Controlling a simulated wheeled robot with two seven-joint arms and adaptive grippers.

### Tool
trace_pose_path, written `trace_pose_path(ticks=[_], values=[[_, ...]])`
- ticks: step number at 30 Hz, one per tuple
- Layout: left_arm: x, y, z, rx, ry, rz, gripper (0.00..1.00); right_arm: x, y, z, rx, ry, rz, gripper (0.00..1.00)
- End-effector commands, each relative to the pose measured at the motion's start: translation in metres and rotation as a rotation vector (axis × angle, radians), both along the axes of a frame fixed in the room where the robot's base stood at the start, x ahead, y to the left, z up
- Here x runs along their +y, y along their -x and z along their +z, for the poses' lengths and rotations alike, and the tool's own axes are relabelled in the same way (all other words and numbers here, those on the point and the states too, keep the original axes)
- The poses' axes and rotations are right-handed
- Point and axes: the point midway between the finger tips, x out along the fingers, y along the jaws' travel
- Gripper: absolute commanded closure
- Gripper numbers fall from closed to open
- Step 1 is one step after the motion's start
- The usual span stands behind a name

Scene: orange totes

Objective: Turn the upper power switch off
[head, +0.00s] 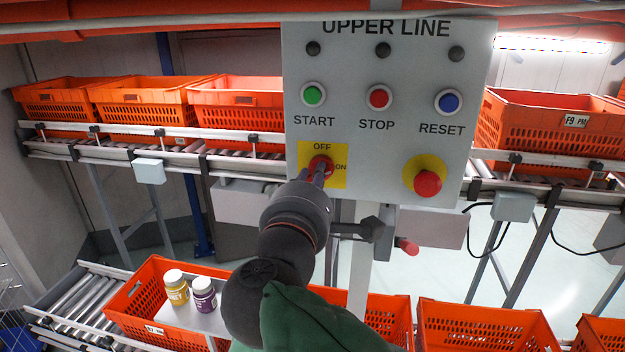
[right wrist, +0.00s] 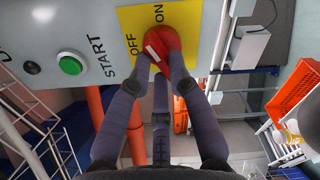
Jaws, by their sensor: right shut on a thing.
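The upper power switch is a red rotary knob (head: 320,163) on a yellow plate (head: 338,179) marked OFF at the top and ON at the right. The plate sits at the lower left of the grey UPPER LINE panel (head: 390,150). My right gripper (head: 318,176) is at the plate, shut on the knob. In the right wrist view, the fingers (right wrist: 163,72) close around the red knob (right wrist: 168,42), which carries a white mark. The fingers partly hide the knob, and I cannot tell its exact setting. My left gripper is not in view.
The panel also holds a green START button (head: 313,94), a red STOP button (head: 379,97), a blue RESET button (head: 449,102) and a red emergency button (head: 427,183). Orange totes (head: 237,94) stand on conveyors behind. A lower tote (head: 150,290) holds two bottles.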

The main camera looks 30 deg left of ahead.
Motion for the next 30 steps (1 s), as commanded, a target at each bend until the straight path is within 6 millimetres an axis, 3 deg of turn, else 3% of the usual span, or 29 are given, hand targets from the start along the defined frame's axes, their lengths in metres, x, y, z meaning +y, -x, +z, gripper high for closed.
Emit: trace_pose_path(ticks=[30], values=[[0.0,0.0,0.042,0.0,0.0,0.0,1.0,0.001,0.0,0.002,-0.312,0.865,-0.003,1.0]])
